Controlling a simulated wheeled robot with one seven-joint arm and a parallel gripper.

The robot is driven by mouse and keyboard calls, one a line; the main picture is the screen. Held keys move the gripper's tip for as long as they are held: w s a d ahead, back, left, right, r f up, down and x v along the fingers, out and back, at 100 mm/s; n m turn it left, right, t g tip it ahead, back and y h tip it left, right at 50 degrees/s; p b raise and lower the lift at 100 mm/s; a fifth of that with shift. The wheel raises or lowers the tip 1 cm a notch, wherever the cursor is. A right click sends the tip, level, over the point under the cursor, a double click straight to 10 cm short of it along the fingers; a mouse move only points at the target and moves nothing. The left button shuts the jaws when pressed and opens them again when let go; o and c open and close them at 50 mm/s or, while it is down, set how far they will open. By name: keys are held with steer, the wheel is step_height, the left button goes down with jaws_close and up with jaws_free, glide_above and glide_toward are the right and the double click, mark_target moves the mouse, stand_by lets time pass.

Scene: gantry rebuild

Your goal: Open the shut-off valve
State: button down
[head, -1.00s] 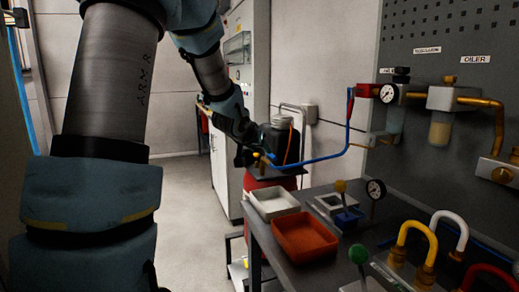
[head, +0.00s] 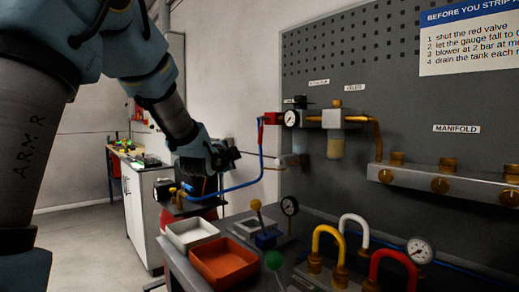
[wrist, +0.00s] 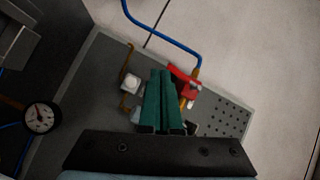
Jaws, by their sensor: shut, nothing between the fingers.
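The red shut-off valve (head: 271,118) is on the grey wall panel, at the left end of the air-treatment row, with the blue hose running down from it. It also shows in the wrist view (wrist: 188,84), just right of my finger tips and partly hidden by them. I cannot tell its handle angle for sure. My gripper (head: 232,152) is left of and below the valve in the head view, apart from it. In the wrist view its green fingers (wrist: 161,74) are together with nothing between them. A small dial gauge (head: 291,118) sits right of the valve.
A filter bowl (head: 335,143) and brass pipe lie right of the valve. Below are the bench with a white tray (head: 192,233), an orange tray (head: 222,262), a standing gauge (head: 289,206) and coloured hoses. The brass-fitted manifold (head: 440,180) is at right.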

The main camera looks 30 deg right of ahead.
steer(key=s+d+r+m+t+h+b, duration=0.1)
steer(key=s+d+r+m+h+b, duration=0.1)
steer(key=s+d+m, duration=0.25)
steer(key=m+p, duration=0.2)
steer(key=p, duration=0.4)
glide_toward(260, 139)
steer(key=w+d+r, duration=0.1)
steer(key=w+d, duration=0.2)
steer(key=d, duration=0.3)
steer(key=shift+w+a+r, duration=0.1)
steer(key=shift+w+a, duration=0.1)
steer(key=shift+w, duration=0.25)
steer(key=shift+b, duration=0.65)
steer(key=shift+w+h+b, duration=0.2)
steer(key=shift+h+b, duration=0.1)
steer(key=shift+b, duration=0.1)
